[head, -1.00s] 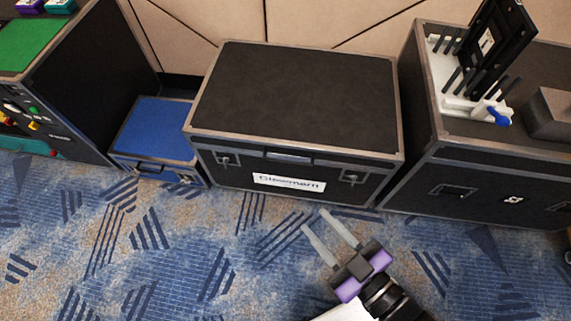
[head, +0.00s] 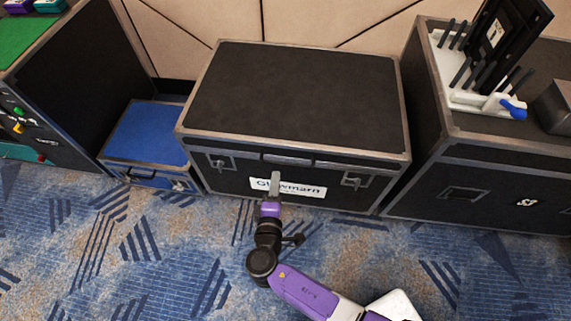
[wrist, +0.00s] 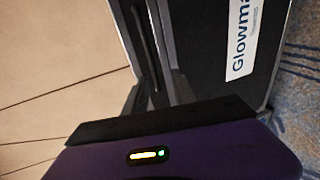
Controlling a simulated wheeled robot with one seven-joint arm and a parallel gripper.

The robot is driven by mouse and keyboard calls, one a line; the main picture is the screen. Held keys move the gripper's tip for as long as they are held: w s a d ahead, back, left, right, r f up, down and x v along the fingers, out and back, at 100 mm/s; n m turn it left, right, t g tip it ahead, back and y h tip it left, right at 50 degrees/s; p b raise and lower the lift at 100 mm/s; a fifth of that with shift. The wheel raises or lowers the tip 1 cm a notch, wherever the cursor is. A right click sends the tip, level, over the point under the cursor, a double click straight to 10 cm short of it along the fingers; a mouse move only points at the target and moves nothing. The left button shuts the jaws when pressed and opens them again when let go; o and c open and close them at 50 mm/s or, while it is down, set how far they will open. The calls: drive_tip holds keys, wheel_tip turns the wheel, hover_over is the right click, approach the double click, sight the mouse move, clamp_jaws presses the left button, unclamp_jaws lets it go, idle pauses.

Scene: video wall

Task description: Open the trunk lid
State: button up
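The trunk is a black case with grey metal edges, and its lid (head: 295,95) is down flat. Its front (head: 345,197) has a white label (head: 300,188), a latch on each side and a handle strip (head: 290,161) below the lid rim. My gripper (head: 275,178) is upright-turned before the front, left of centre, with its tip just below the handle strip. In the wrist view my gripper's fingers (wrist: 157,92) look apart, near the lid edge and the dark handle strip (wrist: 146,32). Whether they touch the trunk is unclear. The label (wrist: 240,38) shows at right.
A low blue case (head: 150,135) stands left of the trunk, beside a tall black case (head: 85,75). Another black case (head: 470,165) stands close on the right, with a white rack (head: 480,100) on top. A beige wall (head: 330,22) is behind. Patterned carpet lies in front.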

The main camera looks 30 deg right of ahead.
sight(285, 163)
drive_tip(key=shift+m+h, duration=0.3)
drive_tip(key=shift+h, duration=0.3)
drive_tip(key=w+d, duration=0.3)
drive_tip(key=d, duration=0.1)
drive_tip(key=w+d+b, duration=0.1)
drive_tip(key=w+d, duration=0.1)
drive_tip(key=shift+w+f, duration=0.3)
drive_tip(key=shift+a, duration=0.1)
clamp_jaws()
idle(0.7)
